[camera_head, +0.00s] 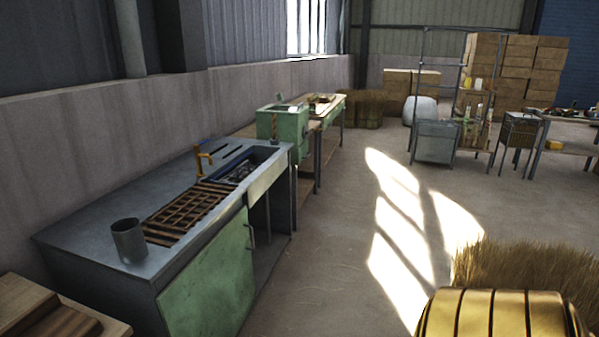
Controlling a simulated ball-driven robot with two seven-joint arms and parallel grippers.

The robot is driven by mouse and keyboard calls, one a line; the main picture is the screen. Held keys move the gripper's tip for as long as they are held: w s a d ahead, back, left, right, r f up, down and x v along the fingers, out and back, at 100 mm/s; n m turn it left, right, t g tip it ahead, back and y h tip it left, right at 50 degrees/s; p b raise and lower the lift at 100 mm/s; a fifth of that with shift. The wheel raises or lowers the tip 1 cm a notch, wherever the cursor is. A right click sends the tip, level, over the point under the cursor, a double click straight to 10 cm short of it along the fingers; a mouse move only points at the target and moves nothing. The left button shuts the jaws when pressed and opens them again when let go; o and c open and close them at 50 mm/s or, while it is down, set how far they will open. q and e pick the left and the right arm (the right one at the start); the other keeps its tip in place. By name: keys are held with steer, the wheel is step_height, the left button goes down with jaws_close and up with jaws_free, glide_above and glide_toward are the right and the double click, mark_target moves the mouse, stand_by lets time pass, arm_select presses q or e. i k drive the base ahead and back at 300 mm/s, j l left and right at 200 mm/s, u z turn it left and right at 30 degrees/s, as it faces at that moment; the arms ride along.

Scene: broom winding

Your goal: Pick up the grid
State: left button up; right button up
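A brown wooden grid (187,212) with square openings lies flat on the metal top of a green-fronted sink counter (90,237), left of the middle. A grey metal cup (128,241) stands at its near left corner. The sink basin (252,164) with a yellow tap (203,158) is at its far end. Neither of my grippers shows in the view.
A gold ribbed drum-like object (500,315) and a straw pile (520,270) fill the lower right. A wooden board (40,310) is at the lower left. Grey metal stands (435,142) and stacked boxes (515,65) are farther back. The sunlit concrete floor between is clear.

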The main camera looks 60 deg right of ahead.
mark_target(238, 170)
steer(key=z, duration=1.45)
steer(key=i+l+z, duration=0.1)
steer(key=i+z, duration=0.2)
steer(key=i, duration=0.35)
steer(key=i+z, duration=0.25)
steer(key=i, duration=0.4)
steer(key=i+j+z, duration=0.1)
steer(key=i+z, duration=0.2)
steer(key=i, duration=1)
steer(key=i+l+u, duration=0.15)
steer(key=i+u, duration=0.35)
steer(key=i+l+u, duration=0.35)
steer(key=i+u, duration=0.15)
